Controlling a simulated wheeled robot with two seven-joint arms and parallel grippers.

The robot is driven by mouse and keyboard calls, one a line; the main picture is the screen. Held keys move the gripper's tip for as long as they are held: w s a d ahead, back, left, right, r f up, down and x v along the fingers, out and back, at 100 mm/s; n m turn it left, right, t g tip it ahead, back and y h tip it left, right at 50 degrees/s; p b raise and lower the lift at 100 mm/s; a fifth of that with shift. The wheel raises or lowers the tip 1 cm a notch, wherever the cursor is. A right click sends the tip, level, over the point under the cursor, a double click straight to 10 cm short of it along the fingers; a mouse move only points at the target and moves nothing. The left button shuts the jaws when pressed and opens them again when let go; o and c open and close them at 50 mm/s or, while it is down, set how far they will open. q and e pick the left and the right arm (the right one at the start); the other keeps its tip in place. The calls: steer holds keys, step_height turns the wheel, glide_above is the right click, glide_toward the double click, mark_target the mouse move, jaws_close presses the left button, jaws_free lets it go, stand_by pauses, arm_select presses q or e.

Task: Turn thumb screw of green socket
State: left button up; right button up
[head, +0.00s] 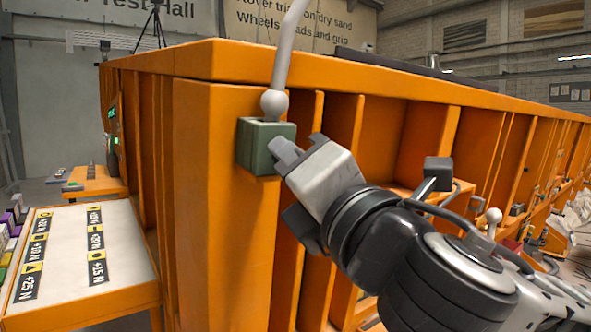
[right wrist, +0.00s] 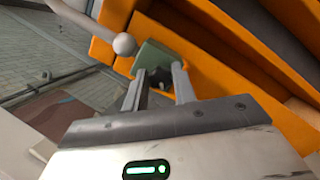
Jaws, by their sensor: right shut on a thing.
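The green socket (head: 254,149) is a box fixed to the front corner of the orange sandbed frame (head: 222,190). A grey rod with a ball (head: 274,103) at its lower end stands in the socket's top. My right gripper (head: 285,158) reaches the socket's front face from the lower right. In the right wrist view, its two fingers (right wrist: 156,88) are shut on a small dark thumb screw (right wrist: 158,80) on the green socket (right wrist: 158,58). In the head view the fingers hide the screw. My left gripper is in neither view.
The sandbed's orange ribs (head: 345,130) stand close beside my right gripper. A pale board (head: 78,250) with black force labels is at the lower left. A smaller orange table (head: 96,182) is behind it. A tripod (head: 152,28) stands at the back.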

steer(key=shift+n+y, duration=0.6)
steer(key=shift+n, duration=2)
steer(key=o, duration=0.9)
